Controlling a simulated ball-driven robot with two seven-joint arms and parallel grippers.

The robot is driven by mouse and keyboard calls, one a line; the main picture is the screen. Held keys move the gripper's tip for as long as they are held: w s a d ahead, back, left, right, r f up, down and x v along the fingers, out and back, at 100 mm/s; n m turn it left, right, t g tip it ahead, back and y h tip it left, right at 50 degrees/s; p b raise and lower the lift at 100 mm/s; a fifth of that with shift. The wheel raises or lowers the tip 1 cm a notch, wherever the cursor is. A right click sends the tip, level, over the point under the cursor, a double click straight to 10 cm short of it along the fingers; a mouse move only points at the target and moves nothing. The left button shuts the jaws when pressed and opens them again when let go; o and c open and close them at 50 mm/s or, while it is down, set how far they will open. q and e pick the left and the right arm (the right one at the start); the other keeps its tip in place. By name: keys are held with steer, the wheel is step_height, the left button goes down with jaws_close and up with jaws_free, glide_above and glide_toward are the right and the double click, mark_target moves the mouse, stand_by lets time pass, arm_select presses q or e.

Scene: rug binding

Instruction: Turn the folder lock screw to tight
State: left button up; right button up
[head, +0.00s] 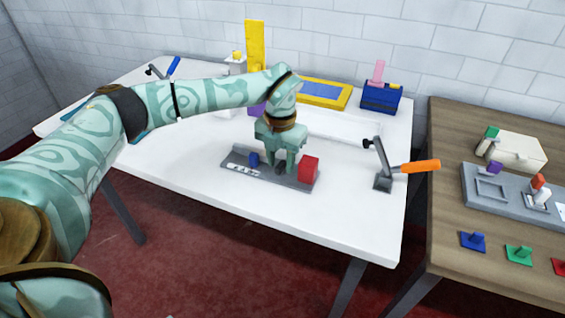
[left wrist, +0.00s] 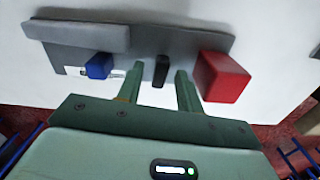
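The folder fixture, a grey plate (head: 238,177), lies near the front of the white table. It carries a blue block (head: 254,159), a red block (head: 308,168) and a small black upright piece, which may be the lock screw; it shows best in the left wrist view (left wrist: 161,70). My left gripper (head: 281,169) points down over the plate between the blue and red blocks. In the left wrist view its two fingers (left wrist: 160,88) are apart, with the black piece between them and gaps on both sides. Contact is not visible. My right gripper is not in view.
A yellow upright (head: 255,45), a yellow-framed blue tray (head: 323,92) and a blue box (head: 381,98) stand at the back. A wooden table (head: 445,125) is at right. The white table's front right is clear.

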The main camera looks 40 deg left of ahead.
arm_select(q)
steer(key=shift+f, duration=0.1)
jaws_close()
steer(key=shift+r+m+p, duration=0.2)
steer(key=shift+m+p, duration=0.2)
steer(key=shift+p, duration=0.3)
steer(key=m+p, duration=0.4)
steer(key=shift+r, duration=0.15)
steer(key=shift+m+p, duration=0.9)
steer(key=shift+p, duration=0.1)
steer(key=m+p, duration=0.2)
steer(key=m, duration=0.2)
steer(key=m+p, duration=0.1)
steer(key=m, duration=0.2)
steer(key=shift+f, duration=0.2)
steer(key=shift+f+m+p, duration=0.1)
steer(key=shift+m+p, duration=0.45)
steer(key=shift+m, duration=0.85)
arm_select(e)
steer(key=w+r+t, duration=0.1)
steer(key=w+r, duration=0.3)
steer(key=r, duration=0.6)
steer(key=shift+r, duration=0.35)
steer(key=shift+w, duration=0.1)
